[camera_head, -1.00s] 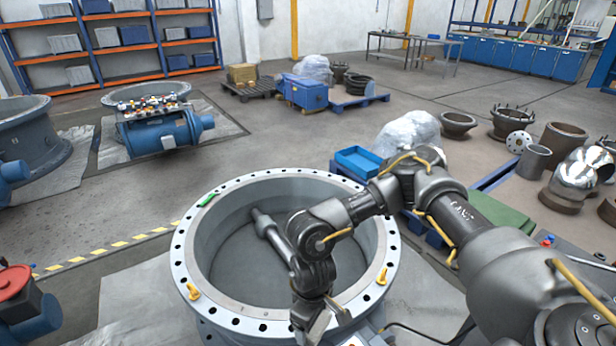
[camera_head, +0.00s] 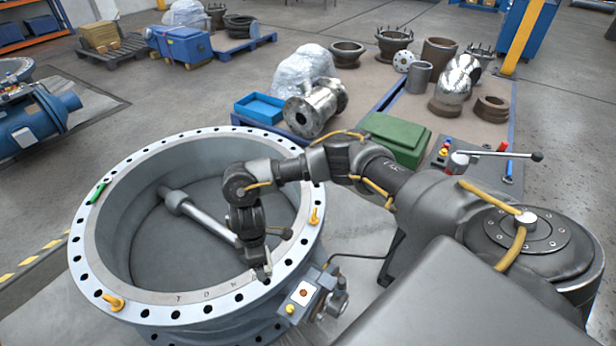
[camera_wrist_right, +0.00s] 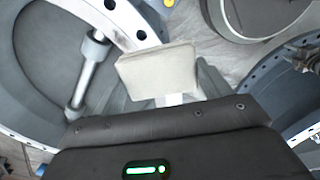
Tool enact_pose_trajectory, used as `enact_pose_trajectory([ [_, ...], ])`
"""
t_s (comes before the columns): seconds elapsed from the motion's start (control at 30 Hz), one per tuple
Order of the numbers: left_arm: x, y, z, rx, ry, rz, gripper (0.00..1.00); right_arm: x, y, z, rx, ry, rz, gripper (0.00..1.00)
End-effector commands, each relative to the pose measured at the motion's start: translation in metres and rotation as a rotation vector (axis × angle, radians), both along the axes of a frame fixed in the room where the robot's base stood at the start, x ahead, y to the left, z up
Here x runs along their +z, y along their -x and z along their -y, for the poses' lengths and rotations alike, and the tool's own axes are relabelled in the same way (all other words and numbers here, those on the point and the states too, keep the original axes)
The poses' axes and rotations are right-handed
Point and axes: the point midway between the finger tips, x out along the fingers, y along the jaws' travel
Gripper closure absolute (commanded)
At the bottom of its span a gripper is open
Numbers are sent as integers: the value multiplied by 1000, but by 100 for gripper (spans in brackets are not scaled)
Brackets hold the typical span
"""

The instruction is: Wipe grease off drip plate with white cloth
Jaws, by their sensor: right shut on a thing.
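My right gripper (camera_head: 262,268) hangs over the near right part of the flanged rim of a large grey valve ring (camera_head: 82,262). In the right wrist view, a flat off-white rectangular pad (camera_wrist_right: 158,72), which looks like the white cloth folded, sits at the jaws. My right gripper is shut on it. The pad appears over or beside the ring's rim; whether it touches anything cannot be told. In the head view the cloth is too small or hidden to make out. I cannot pick out a drip plate or grease. My left gripper is not in view.
Yellow eyebolts (camera_head: 114,302) stand on the rim, and a green item (camera_head: 98,192) lies on it. A small control box (camera_head: 303,293) is fixed at the ring's right. Behind are a blue tray (camera_head: 260,108), a green case (camera_head: 397,140) and a tool surface with tools (camera_head: 508,168).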

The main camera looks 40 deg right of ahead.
Motion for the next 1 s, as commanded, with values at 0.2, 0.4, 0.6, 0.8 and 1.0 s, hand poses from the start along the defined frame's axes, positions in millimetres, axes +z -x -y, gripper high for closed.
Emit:
enact_pose_trajectory([
  [0.2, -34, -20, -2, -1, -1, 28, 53, -96, -8, 46, 304, -2, -14, 42],
  [0.4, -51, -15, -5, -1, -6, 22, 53, -162, 11, 99, 533, -1, -13, 42],
  [0.6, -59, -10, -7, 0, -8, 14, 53, -197, 32, 132, 673, -1, -6, 42],
  [0.8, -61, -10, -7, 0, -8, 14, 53, -208, 40, 143, 722, 0, -2, 42],
  [1.0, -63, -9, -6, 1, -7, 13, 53, -210, 40, 143, 728, -1, -1, 42],
])
